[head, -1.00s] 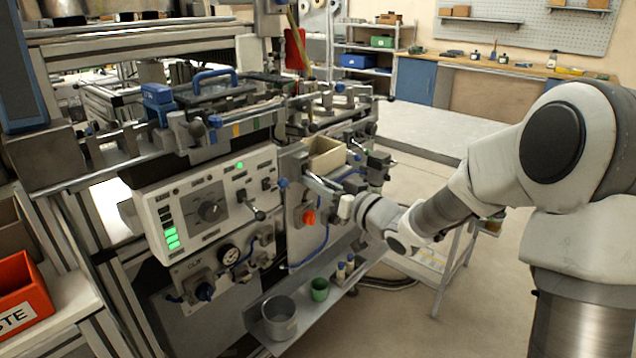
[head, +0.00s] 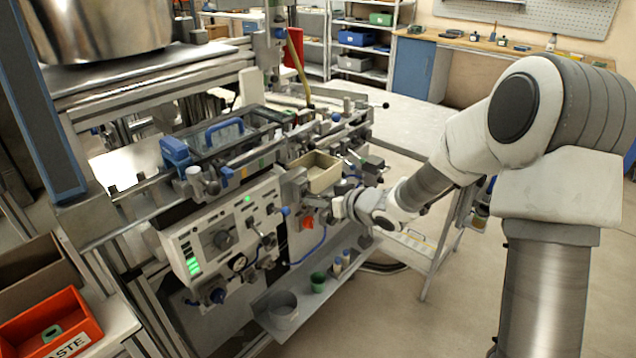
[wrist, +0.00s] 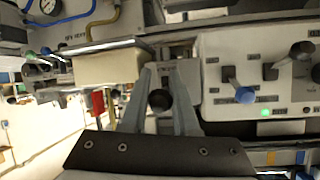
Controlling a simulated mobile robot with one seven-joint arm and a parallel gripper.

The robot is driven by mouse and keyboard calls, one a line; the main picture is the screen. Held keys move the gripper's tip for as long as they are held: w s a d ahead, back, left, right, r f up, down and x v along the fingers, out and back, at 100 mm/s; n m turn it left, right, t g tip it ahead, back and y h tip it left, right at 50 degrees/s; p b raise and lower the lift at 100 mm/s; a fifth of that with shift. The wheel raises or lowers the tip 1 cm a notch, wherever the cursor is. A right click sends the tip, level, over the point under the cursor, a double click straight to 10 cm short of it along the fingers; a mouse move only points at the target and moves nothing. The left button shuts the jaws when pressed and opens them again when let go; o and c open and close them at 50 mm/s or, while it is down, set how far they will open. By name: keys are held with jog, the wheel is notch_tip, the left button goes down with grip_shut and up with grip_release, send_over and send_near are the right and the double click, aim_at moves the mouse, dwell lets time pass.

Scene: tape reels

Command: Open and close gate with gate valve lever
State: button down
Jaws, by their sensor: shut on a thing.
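My gripper (wrist: 168,72) points at the front of the grey machine, and its two fingers are shut around a lever with a round black knob (wrist: 160,100). The knob shows between the fingers in the wrist view. In the head view my gripper (head: 322,201) is at the machine front, below the beige open box and right of the control panel. There the lever is hidden by the gripper and too small to tell. I cannot make out the gate itself or its position.
A beige box (head: 317,181) sits just above my gripper. The white control panel (head: 222,238) with levers and green lights is to the left. An orange part (head: 307,222) is close below the gripper. A grey shelf with a metal pot (head: 283,309) and green cup (head: 318,281) lies lower down.

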jog(key=shift+r+g+h+p, duration=0.5)
jog(key=shift+r+g+p, duration=0.1)
jog(key=shift+p, duration=2.2)
jog(key=shift+f+g+h+p, duration=0.1)
jog(key=shift+g+h+p, duration=0.25)
jog(key=shift+p, duration=0.45)
jog(key=c, duration=0.7)
grip_release()
jog(key=shift+o, duration=0.2)
jog(key=p+v, duration=0.5)
jog(key=v, duration=1.2)
jog(key=shift+s, duration=0.25)
jog(key=shift+d, duration=0.15)
